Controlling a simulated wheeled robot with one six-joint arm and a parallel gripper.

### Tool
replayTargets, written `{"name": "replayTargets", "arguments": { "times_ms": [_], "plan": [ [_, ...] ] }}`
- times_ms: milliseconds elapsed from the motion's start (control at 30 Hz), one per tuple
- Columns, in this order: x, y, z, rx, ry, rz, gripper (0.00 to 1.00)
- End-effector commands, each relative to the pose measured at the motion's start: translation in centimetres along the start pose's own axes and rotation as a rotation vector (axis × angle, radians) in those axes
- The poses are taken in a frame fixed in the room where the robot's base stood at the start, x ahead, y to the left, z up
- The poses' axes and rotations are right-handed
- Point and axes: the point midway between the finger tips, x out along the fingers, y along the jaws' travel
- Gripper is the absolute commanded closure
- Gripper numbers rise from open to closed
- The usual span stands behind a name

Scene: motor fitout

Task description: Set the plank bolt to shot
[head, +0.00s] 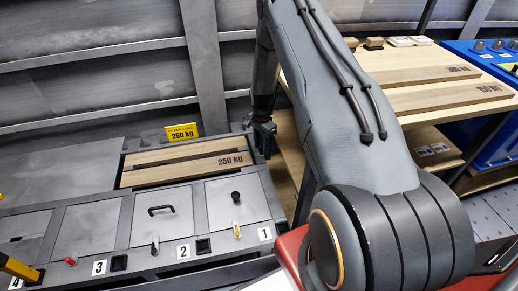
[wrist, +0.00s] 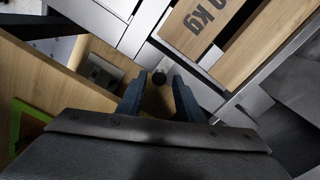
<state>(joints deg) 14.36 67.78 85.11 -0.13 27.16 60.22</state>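Two pale wooden planks (head: 182,172) lie in a grey frame in the head view, the front one marked 250 kg. A marked plank also shows at the top of the wrist view (wrist: 235,38). In the head view my gripper (head: 264,130) is at the frame's right end and hides the bolt there.
A yellow sign (head: 182,132) stands behind the planks. Numbered lids, one with a black handle (head: 161,210) and one with a knob (head: 236,197), lie in front. A wooden bench (head: 350,62) with more planks stands close on the right, beside a blue panel (head: 490,60).

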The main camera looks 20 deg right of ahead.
Motion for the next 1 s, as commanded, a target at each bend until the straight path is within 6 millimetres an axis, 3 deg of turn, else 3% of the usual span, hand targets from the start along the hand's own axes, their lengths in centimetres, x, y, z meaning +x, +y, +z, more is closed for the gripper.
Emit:
{"name": "replayTargets", "arguments": {
  "times_ms": [133,433,633,867,1000],
  "plan": [
    [1.1,0.0,0.1,0.0,0.0,0.0,0.67],
    [1.3,0.0,0.1,0.0,0.0,0.0,0.67],
    [1.3,-0.1,0.1,0.0,0.0,-0.001,1.0],
    [1.2,-0.3,0.3,-0.002,0.001,-0.003,1.0],
    [1.3,-1.2,1.9,-0.004,0.002,-0.004,1.0]
  ]
}}
